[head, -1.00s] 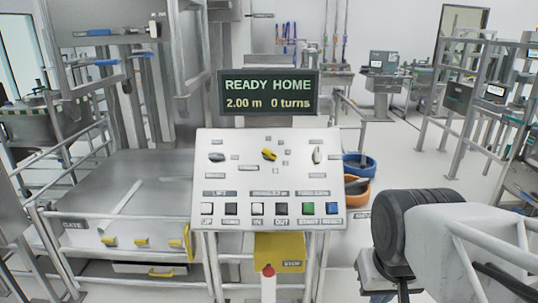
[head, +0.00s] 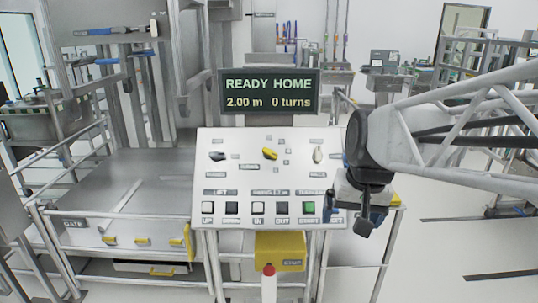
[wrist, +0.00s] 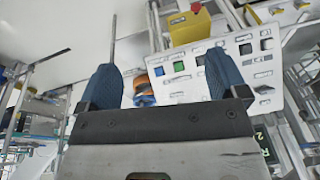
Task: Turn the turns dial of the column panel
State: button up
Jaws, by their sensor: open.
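The column panel (head: 235,182) is a light sloped board at the centre, with three knobs in a row. The left knob (head: 217,156) is dark, the middle knob (head: 269,154) yellow, the right knob (head: 317,156) pale. Their labels are too small to read, so I cannot tell which is the turns dial. My gripper (head: 364,218) is at the panel's lower right corner, apart from the knobs, and hides the blue button. In the wrist view its blue fingers (wrist: 160,65) are spread and empty, with the panel (wrist: 240,62) beyond, upside down.
The display (head: 268,92) above the panel reads READY HOME, 2.00 m, 0 turns. Buttons line the panel's lower edge, including a green one (head: 308,208). A metal gate frame (head: 120,215) stands left.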

jog(key=w+a+r, duration=0.2)
jog(key=w+r, duration=0.1)
jog(key=w, duration=0.8)
jog(key=m+y, duration=0.3)
send_near(270, 152)
notch_tip(270, 152, down, 2)
jog(key=shift+w+a+f+g+y, duration=0.3)
jog(key=shift+w+a+g, duration=0.1)
jog(key=shift+w, duration=0.1)
jog(key=shift+f, duration=0.1)
jog(key=shift+x, duration=3.75)
jog(key=shift+c, duration=0.3)
